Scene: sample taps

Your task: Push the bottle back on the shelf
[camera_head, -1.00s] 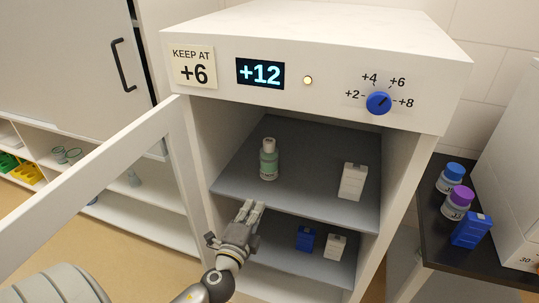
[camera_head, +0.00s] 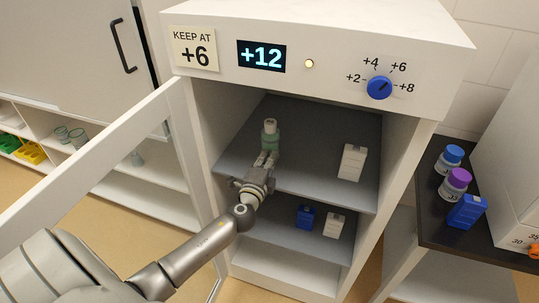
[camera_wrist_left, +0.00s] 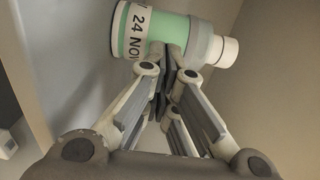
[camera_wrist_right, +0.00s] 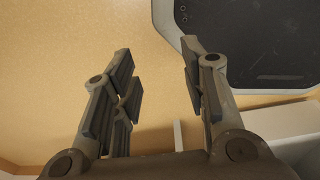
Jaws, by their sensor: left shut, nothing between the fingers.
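The green bottle (camera_head: 270,140) with a pale cap stands upright on the upper shelf (camera_head: 312,150) of the open cabinet, left of the middle. In the left wrist view the bottle (camera_wrist_left: 160,35) shows a white label reading "24 NOV". My left gripper (camera_head: 266,160) is shut and empty, reaching over the shelf's front edge. Its fingertips (camera_wrist_left: 168,55) are right at the bottle's near side, overlapping it in view; I cannot tell for certain whether they touch. My right gripper (camera_wrist_right: 158,75) is open and empty, seen only in its own wrist view.
A white box (camera_head: 351,163) stands to the right on the same shelf. A blue box (camera_head: 305,216) and a white box (camera_head: 334,225) stand on the shelf below. The open door (camera_head: 100,150) is at the left. Bottles (camera_head: 455,184) stand on a dark side table.

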